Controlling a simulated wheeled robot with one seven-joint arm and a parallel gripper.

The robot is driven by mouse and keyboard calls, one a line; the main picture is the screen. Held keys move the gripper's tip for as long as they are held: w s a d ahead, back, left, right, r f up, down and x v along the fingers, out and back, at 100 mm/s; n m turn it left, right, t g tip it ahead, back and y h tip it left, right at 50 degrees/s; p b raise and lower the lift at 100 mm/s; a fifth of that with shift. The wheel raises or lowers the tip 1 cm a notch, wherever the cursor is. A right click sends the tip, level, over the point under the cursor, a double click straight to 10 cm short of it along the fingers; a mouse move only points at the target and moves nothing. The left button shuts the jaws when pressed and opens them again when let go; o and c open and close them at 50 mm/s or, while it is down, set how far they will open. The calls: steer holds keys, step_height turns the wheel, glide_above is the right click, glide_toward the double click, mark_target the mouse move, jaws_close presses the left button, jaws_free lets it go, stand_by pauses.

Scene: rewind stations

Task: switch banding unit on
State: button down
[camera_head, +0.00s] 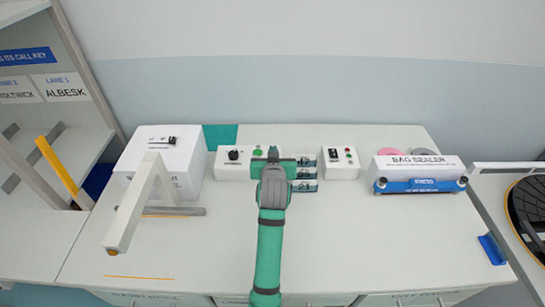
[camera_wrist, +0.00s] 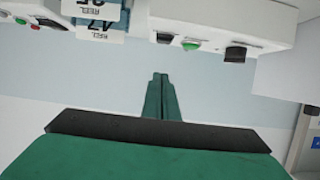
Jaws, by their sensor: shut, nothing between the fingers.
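No label naming the banding unit is readable, so I cannot tell which device it is. A white control box (camera_head: 222,171) stands at mid-table with a black knob (camera_head: 234,155) and a green button (camera_head: 257,150). The wrist view shows this box upside down (camera_wrist: 270,22), with the green button (camera_wrist: 191,45) and dark knob (camera_wrist: 236,54). My gripper (camera_head: 272,151) is shut and empty near the box's right end, hiding part of it. In the wrist view my fingertips (camera_wrist: 160,77) are apart from the button and knob.
A large white box (camera_head: 190,165) with a dark control and a white angled arm (camera_head: 137,205) stand left. Labelled reel cards (camera_head: 308,172) and a smaller switch box (camera_head: 341,171) are right of my gripper. A bag sealer (camera_head: 418,169) stands farther right. The front table is mostly clear.

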steer(key=x, duration=0.5)
steer(key=shift+s+f, duration=0.25)
steer(key=shift+f, duration=1.75)
steer(key=shift+a, duration=0.25)
steer(key=shift+s+d+f, duration=0.1)
steer(key=shift+d+f, duration=0.1)
steer(key=shift+f, duration=0.05)
steer(key=shift+d, duration=0.2)
steer(key=shift+s, duration=0.1)
